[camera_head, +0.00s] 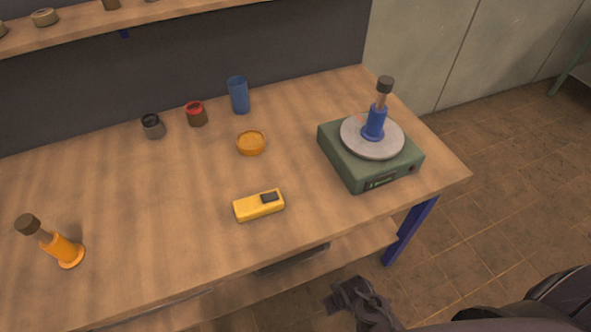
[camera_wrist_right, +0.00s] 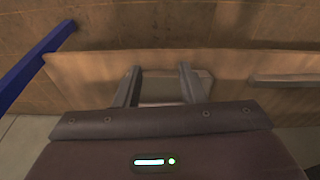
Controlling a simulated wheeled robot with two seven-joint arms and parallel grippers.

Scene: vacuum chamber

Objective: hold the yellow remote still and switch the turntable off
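The yellow remote (camera_head: 258,206) lies on the table near its front edge, with a dark patch at its right end. The turntable (camera_head: 366,162) is a green box with a round grey platter, at the table's right end. A blue bottle-like piece with a dark top (camera_head: 375,121) stands on the platter. Small controls (camera_head: 381,182) show on its front face, too small to read. My right gripper (camera_head: 340,296) is below and in front of the table edge, apart from both. In the right wrist view its fingers (camera_wrist_right: 160,76) are spread and empty. My left gripper is out of view.
An orange bottle-like piece (camera_head: 63,249) stands at the left. An orange bowl (camera_head: 251,143), blue cup (camera_head: 239,96), red-rimmed pot (camera_head: 196,114) and grey pot (camera_head: 153,126) stand toward the back. The table (camera_head: 150,210) is clear around the remote. A shelf (camera_head: 80,27) runs above the back.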

